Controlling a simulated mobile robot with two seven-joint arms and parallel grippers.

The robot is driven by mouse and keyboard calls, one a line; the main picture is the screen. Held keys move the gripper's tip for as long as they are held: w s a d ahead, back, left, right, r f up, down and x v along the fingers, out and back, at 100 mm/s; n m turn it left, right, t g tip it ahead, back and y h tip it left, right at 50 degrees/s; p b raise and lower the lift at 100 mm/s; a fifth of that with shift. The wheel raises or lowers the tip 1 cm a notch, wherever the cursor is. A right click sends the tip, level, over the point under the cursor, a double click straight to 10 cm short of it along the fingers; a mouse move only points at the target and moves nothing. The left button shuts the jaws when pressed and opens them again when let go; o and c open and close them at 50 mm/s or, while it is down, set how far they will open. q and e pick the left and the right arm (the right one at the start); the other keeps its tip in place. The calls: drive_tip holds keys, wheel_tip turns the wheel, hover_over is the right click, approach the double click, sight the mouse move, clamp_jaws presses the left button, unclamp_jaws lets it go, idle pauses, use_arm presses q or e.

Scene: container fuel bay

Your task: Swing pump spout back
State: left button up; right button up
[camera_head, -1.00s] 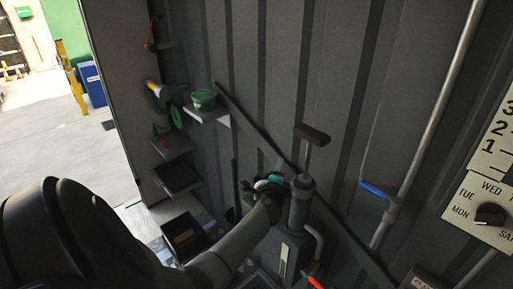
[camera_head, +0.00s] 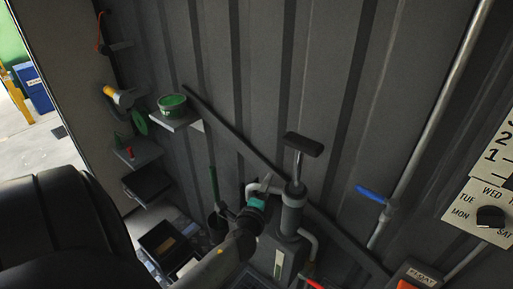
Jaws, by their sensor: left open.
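The hand pump (camera_head: 292,215) is a grey upright cylinder with a black T-handle (camera_head: 304,144) on top, standing against the corrugated wall. My right gripper is out of view.
A green tub (camera_head: 172,103) stands on a small wall shelf at left, with more shelves below. A pipe with a blue lever (camera_head: 371,193) runs up the wall at right, beside a day dial (camera_head: 490,217). Dark trays (camera_head: 165,242) lie low at left.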

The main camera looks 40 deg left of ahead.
use_arm(q)
drive_tip(key=v, duration=0.8)
drive_tip(key=s+d+f+n+g+h+b, duration=0.1)
drive_tip(key=s+d+f+g+b, duration=0.1)
drive_tip(key=f, duration=0.8)
drive_tip(key=s+d+f+n+g+h+b, duration=0.2)
drive_tip(key=s+d+f, duration=0.1)
drive_tip(key=f, duration=0.8)
drive_tip(key=s+d+f+n+g+h+b, duration=0.1)
drive_tip(key=s+d+f+n+g+b, duration=0.1)
drive_tip(key=f, duration=0.9)
drive_tip(key=shift+s+d+f+h+b, duration=0.2)
drive_tip(key=shift+s+d+h+b, duration=0.15)
drive_tip(key=shift+s+b, duration=0.25)
